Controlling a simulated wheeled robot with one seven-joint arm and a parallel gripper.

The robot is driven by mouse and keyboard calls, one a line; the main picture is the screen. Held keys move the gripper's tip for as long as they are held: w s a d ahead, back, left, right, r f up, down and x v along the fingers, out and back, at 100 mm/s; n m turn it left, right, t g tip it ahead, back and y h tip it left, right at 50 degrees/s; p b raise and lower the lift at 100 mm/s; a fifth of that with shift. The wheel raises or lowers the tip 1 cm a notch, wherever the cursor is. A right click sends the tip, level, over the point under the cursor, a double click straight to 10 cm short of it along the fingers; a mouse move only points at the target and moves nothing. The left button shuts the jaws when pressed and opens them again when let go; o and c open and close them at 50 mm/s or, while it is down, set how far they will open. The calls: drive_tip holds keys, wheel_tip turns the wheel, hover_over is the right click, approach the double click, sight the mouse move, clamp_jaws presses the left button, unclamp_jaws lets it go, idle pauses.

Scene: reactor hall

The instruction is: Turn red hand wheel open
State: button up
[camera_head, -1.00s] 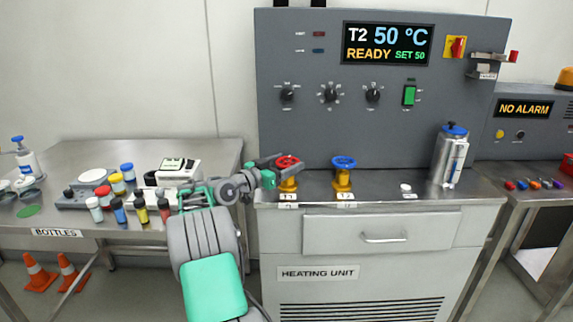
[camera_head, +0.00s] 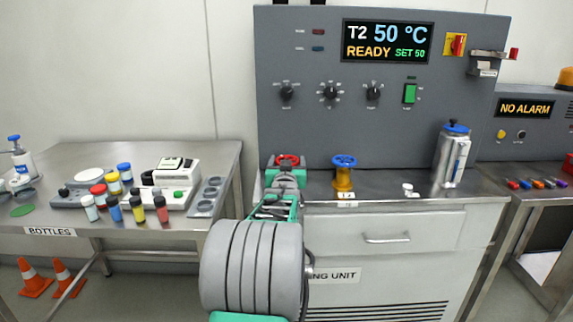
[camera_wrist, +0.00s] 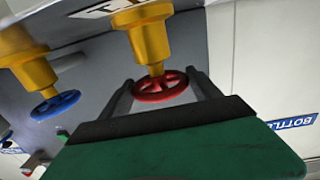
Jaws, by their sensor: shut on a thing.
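The red hand wheel (camera_head: 287,160) sits on a yellow valve on the heating unit's top. In the head view only its upper part shows above my gripper (camera_head: 286,172), which hides the valve body. In the wrist view the red hand wheel (camera_wrist: 160,85) shows whole, with its yellow stem (camera_wrist: 149,45) behind it. The two dark fingers of my gripper (camera_wrist: 162,90) stand on either side of the wheel's rim, and the gripper is shut on it.
A blue hand wheel (camera_head: 344,161) on a second yellow valve stands close to the right. The grey control panel (camera_head: 270,100) rises behind. A metal canister (camera_head: 451,158) stands farther right. The bottle table (camera_head: 215,150) is to the left.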

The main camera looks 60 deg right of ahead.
drive_tip(key=n+t+b, duration=0.1)
drive_tip(key=n+t+y+b, duration=0.1)
drive_tip(key=t+y+b, duration=0.1)
drive_tip(key=shift+s+d+f+n+t+b, duration=0.25)
drive_tip(key=shift+s+f+n+t+b, duration=0.05)
drive_tip(key=shift+s+n, duration=0.1)
drive_tip(key=shift+r+n+t+y+b, duration=0.15)
drive_tip(key=shift+n+t+y+b, duration=0.5)
drive_tip(key=shift+n+t+y, duration=0.25)
drive_tip(key=shift+w+r+n+t+y, duration=0.1)
drive_tip(key=shift+r+n+t+y, duration=0.15)
drive_tip(key=shift+n+t+y, duration=0.7)
drive_tip(key=shift+r+n+t+y+p, duration=0.2)
drive_tip(key=shift+n+t+y+p, duration=0.45)
drive_tip(key=shift+y+p, duration=0.5)
drive_tip(key=shift+n+t+y+p, duration=0.3)
drive_tip(key=shift+n+y+p, duration=0.1)
drive_tip(key=shift+y, duration=0.3)
drive_tip(key=shift+w+f+y, duration=0.1)
drive_tip(key=shift+f+y, duration=0.1)
drive_tip(key=shift+y, duration=0.1)
drive_tip(key=o, duration=1.4)
drive_tip(key=shift+f, duration=0.1)
drive_tip(key=shift+c, duration=0.2)
